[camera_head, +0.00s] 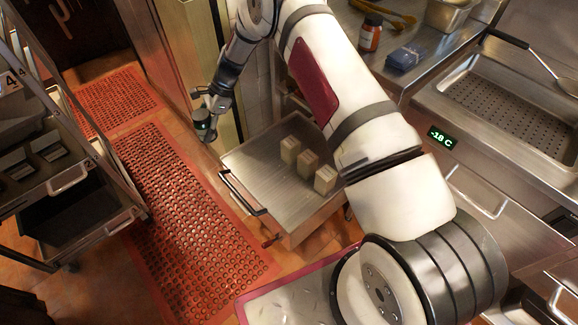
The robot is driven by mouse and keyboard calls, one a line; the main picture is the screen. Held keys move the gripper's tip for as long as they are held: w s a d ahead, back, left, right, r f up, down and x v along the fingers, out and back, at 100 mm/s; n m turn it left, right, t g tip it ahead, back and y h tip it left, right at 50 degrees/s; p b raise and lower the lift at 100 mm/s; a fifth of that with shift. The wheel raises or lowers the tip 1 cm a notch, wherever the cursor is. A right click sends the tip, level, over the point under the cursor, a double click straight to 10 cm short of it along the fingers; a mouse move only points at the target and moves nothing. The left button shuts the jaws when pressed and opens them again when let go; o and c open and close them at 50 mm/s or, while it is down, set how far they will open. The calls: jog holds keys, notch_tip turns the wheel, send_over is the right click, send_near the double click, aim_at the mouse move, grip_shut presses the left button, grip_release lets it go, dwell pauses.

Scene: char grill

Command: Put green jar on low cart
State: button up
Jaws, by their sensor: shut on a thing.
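The green jar (203,130) is small and dark, with a greenish top, and hangs at the end of my arm. My gripper (207,112) is shut on it and holds it in the air. In the picture it shows to the upper left of the low cart (250,170), over the floor. The arm hides the cart's right part. The fingertips are small and partly hidden.
A shelf rack (60,190) stands at left. An amber bottle (370,33) and a blue cloth-like item (406,57) are on the counter. Red mats cover the floor.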

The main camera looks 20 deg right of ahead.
jog(key=w+d+f+m+t+h+b, duration=0.2)
jog(key=f+m+t+h+b, duration=0.15)
jog(key=f+m+b, duration=0.6)
jog(key=w+d+f+m+t+h+b, duration=0.15)
jog(key=f+m+t+b, duration=0.45)
jog(key=f, duration=0.6)
jog(key=s+d+f+m+g+h+b, duration=0.1)
jog(key=s+d+f+m+h+b, duration=0.1)
jog(key=s+d+f+m+b, duration=0.1)
jog(key=s+d+f+m+g+h+b, duration=0.2)
jog(key=s+d+f+m+b, duration=0.2)
jog(key=d+m, duration=0.2)
jog(key=s+d+f+m+g+h+b, duration=0.2)
jog(key=s+d+f+m+h+b, duration=0.1)
jog(key=m, duration=0.3)
jog(key=shift+s+d+f+g+b, duration=0.15)
jog(key=shift+d+f+b, duration=0.15)
jog(key=shift+d+b, duration=0.15)
jog(key=shift+s+d+f+g+b, duration=0.1)
jog(key=shift+d+f+b, duration=0.2)
jog(key=shift+d+b, duration=0.15)
jog(key=b, duration=0.2)
send_over(263, 163)
jog(key=s+a, duration=0.2)
jog(key=shift+w+a+f, duration=0.15)
jog(key=shift+w+f, duration=0.05)
jog(key=shift+f, duration=0.55)
jog(key=shift+f+b, duration=0.9)
jog(key=shift+f, duration=0.8)
jog(key=shift+f, duration=0.1)
